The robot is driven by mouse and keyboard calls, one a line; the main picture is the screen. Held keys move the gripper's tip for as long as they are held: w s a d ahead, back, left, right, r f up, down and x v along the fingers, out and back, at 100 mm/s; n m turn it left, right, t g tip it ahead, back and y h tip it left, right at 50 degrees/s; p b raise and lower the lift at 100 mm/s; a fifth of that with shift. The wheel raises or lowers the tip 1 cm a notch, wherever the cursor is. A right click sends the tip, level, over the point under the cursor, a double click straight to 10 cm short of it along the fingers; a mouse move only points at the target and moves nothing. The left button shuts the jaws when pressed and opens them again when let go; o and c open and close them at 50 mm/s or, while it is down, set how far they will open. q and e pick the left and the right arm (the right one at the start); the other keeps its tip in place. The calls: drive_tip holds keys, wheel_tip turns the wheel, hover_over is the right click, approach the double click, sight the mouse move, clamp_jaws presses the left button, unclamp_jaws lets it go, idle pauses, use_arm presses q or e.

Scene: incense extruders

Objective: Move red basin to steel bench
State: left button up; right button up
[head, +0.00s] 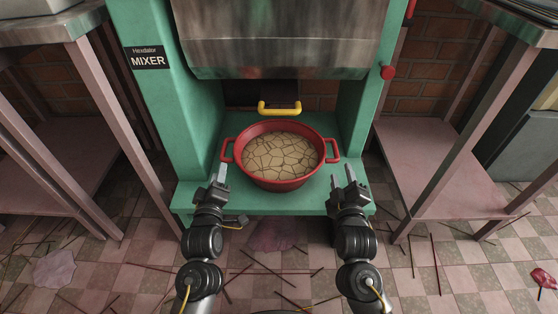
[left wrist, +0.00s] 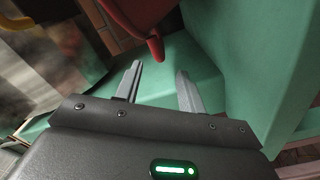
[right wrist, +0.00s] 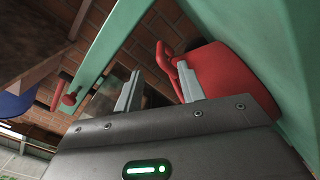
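The red basin (head: 272,181) sits upright on the green ledge of the mixer, filled with a cracked tan mass. It has a red handle on each side. My left gripper (head: 219,176) is open, just in front of the left handle (head: 227,150); in the left wrist view that handle (left wrist: 156,49) lies beyond the fingertips (left wrist: 158,72). My right gripper (head: 343,176) is open, just in front of the right handle (head: 332,150); the right wrist view shows the basin (right wrist: 232,80) beyond its fingers (right wrist: 158,78). Neither gripper appears to hold anything. Metal-topped benches stand left (head: 40,30) and right (head: 525,22).
The green mixer (head: 190,120) has uprights on both sides of the basin and a metal hood above it. A yellow handle (head: 279,108) is close behind the basin. Bench legs (head: 110,125) flank the mixer. Thin sticks litter the checkered floor (head: 440,265).

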sight(223, 149)
use_arm(q)
drive_tip(key=w, duration=1)
drive_tip(key=shift+w, duration=0.15)
use_arm(e)
drive_tip(key=w, duration=1)
drive_tip(key=shift+w, duration=0.2)
use_arm(q)
clamp_jaws()
use_arm(e)
clamp_jaws()
use_arm(q)
drive_tip(key=shift+r, duration=0.1)
use_arm(e)
drive_tip(key=shift+a+r, duration=0.1)
